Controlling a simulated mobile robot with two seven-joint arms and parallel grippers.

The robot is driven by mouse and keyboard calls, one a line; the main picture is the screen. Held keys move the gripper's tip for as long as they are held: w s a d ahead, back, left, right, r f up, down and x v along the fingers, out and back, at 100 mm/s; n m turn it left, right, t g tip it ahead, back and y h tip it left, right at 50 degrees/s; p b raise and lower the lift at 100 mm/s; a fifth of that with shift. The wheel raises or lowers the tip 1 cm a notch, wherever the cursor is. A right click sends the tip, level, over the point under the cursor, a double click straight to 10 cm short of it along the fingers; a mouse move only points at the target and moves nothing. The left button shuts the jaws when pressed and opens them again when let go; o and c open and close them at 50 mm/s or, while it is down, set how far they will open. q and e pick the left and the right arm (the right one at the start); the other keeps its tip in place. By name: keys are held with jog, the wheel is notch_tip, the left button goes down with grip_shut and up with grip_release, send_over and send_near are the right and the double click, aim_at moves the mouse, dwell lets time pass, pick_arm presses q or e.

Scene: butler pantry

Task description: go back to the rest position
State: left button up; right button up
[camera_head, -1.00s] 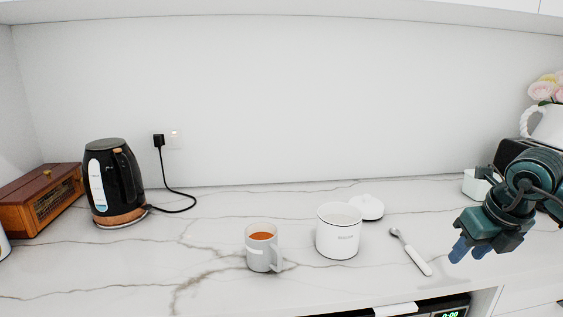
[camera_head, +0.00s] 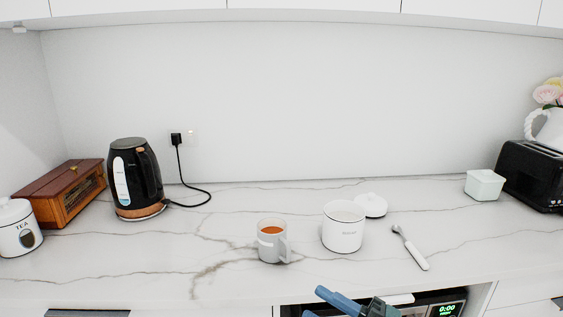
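My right gripper (camera_head: 330,305) shows at the bottom edge of the head view, in front of the counter and below its top. One blue finger is clear and part of another shows at the frame edge, with a gap between them and nothing held there. The rest of it is cut off by the frame. My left gripper is not in view.
A spoon (camera_head: 411,248) lies right of the canister. A black kettle (camera_head: 135,180), a wooden box (camera_head: 70,197) and a tea jar (camera_head: 17,232) stand at left. A small pale container (camera_head: 484,186) and a black toaster (camera_head: 531,178) are at right. The marble counter's front middle is clear.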

jog(key=s+d+f+m+t+h+p, duration=0.1)
jog(key=s+d+f+m+t+h, duration=0.15)
jog(key=f+m+h, duration=0.5)
jog(key=s+d+f+m+t+h+p, duration=0.1)
jog(key=d+f+m+t+h, duration=0.3)
jog(key=m, duration=0.6)
jog(key=s+f+m+g+h, duration=0.3)
jog(key=s+f+m+g, duration=0.2)
jog(key=s+f, duration=0.4)
notch_tip(320, 180, down, 2)
jog(key=shift+s+d+f+g, duration=0.1)
jog(key=shift+s+d+g, duration=0.2)
jog(key=shift+g, duration=0.45)
